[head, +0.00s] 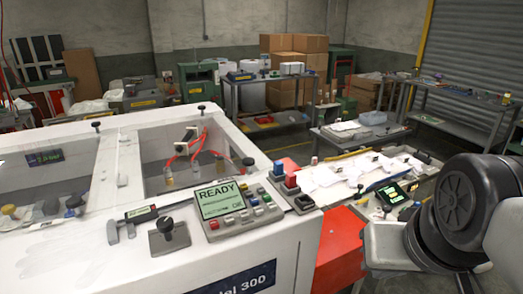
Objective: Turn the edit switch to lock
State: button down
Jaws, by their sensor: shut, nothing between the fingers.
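A white machine (90,262) fills the lower left of the head view. On its top edge is a dark square plate with a black knob (167,225), which looks like a rotary switch. To its right is a grey control panel (235,207) with a green screen reading READY and several coloured buttons. Labels near the knob are too small to read, so I cannot tell which control is the edit switch or how it is set. Part of my arm shows at the right edge, well apart from the knob and panel. My gripper is not in view.
A digital caliper (128,222) lies left of the knob. Red and blue block-shaped controls (291,181) stand right of the panel. A red cabinet (340,240) and a cluttered bench with white gloves or film (345,182) lie between the machine and my arm.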

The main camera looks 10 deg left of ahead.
aim_at(165, 224)
jog(key=u, duration=1.6)
